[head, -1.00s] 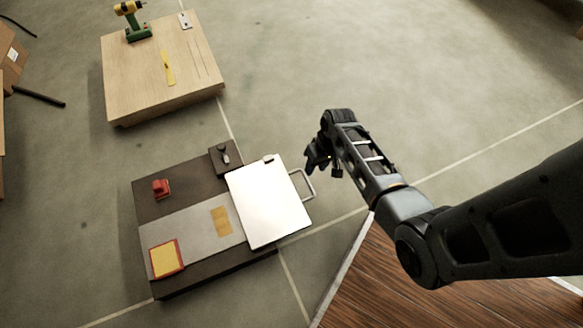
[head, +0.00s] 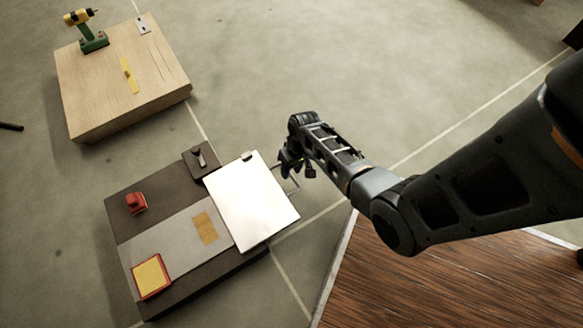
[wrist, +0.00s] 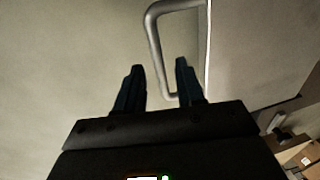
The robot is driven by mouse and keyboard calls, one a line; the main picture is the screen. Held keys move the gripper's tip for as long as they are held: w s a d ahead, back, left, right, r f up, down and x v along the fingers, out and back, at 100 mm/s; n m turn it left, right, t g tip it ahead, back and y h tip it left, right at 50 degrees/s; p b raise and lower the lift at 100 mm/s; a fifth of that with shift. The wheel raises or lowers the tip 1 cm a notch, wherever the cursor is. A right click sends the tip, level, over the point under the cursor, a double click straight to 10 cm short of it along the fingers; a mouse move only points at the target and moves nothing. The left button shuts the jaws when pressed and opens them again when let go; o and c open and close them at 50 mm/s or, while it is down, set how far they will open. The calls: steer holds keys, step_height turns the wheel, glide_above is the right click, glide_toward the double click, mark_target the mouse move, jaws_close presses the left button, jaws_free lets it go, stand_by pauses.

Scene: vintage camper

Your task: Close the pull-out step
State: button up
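The pull-out step is a white panel (head: 252,202) that sticks out to the right from a dark low box (head: 150,195) in the head view. Its grey bar handle (head: 293,181) is on the panel's right edge, partly hidden by my gripper. My gripper (head: 284,165) is at the upper end of this handle. In the wrist view, my two dark fingers (wrist: 160,75) are apart, and the handle (wrist: 154,45) lies just beyond and between them. The white panel's edge (wrist: 208,50) runs just right of the handle. I cannot tell whether the fingers touch the handle.
A wooden block (head: 120,85) with a drill (head: 87,32) stands behind.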

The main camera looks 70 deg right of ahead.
jaws_close()
stand_by(0.5)
